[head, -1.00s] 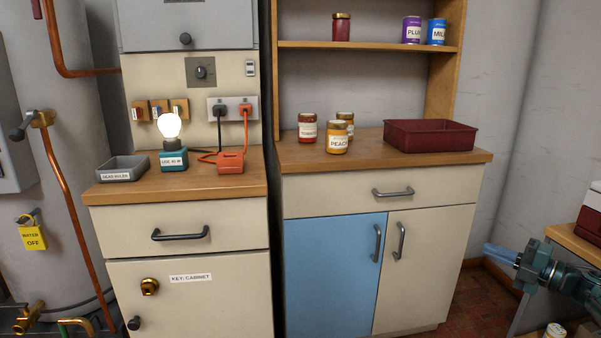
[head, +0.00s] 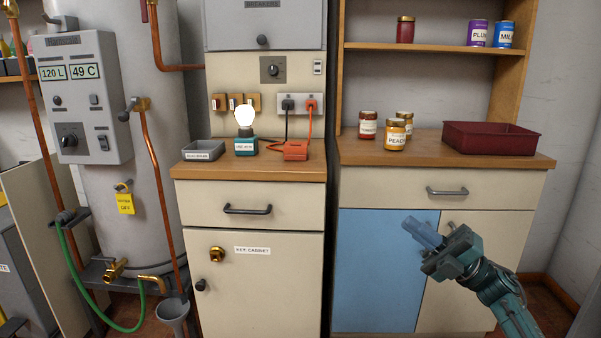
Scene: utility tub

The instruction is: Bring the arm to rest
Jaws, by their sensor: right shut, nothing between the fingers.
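My right gripper (head: 424,233) is teal with pale blue fingers. It comes in from the lower right in the head view, and its fingers are together with nothing between them. It is in front of the lower cupboard, overlapping the blue door (head: 375,270) and the cream door (head: 440,303) beside it. I cannot tell how far it is from the doors. My left gripper is not in view.
Jars, among them a peach jar (head: 395,137), and a dark red tray (head: 500,146) stand on the right counter. A lit bulb on a teal base (head: 245,146) stands on the left counter. A grey tank (head: 135,195) with pipes and a green hose (head: 90,290) is at left.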

